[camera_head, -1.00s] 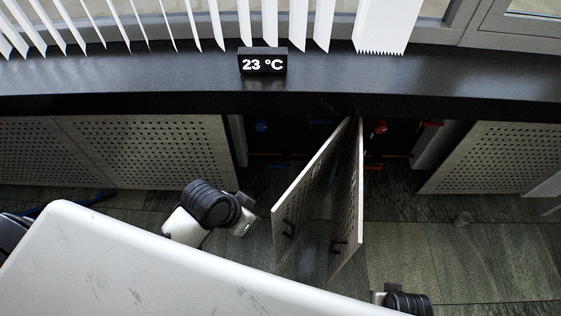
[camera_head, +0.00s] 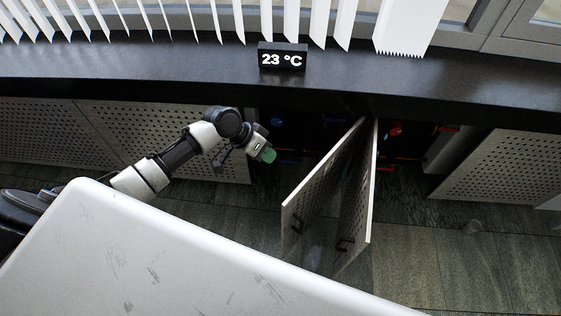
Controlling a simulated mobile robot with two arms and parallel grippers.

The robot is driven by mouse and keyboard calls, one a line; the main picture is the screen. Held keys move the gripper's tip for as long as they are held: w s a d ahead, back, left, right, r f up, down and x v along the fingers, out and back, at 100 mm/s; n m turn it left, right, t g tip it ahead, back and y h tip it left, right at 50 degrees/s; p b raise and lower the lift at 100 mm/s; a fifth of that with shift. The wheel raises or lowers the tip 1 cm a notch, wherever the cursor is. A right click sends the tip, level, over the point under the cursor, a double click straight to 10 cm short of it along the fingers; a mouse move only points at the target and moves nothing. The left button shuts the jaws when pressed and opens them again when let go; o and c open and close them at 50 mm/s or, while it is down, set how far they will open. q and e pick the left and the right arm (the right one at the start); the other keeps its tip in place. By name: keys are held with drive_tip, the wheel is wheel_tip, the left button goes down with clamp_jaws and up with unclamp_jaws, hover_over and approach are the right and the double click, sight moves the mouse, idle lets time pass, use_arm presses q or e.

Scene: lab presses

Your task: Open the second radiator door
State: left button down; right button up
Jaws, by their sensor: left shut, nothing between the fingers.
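Two perforated radiator doors stand swung out from the cabinet under the dark sill. The left door (camera_head: 318,185) and the right door (camera_head: 362,190) are close together, both standing out into the room, each with a dark handle near its lower edge. Behind them is a dark opening with red and blue valve parts. My left gripper (camera_head: 268,155) is shut and empty, with greenish fingertips, at the left side of the opening, to the left of the left door and apart from it. My right gripper is not in view.
A dark curved sill (camera_head: 180,75) runs above the cabinet and carries a 23 °C display (camera_head: 282,58). Closed perforated panels (camera_head: 60,128) are at the left, another panel (camera_head: 500,170) at the right. Floor is free at the lower right.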

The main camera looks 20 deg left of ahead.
use_arm(q)
drive_tip(key=d+f, duration=0.7)
drive_tip(key=d, duration=0.2)
drive_tip(key=shift+w, duration=0.2)
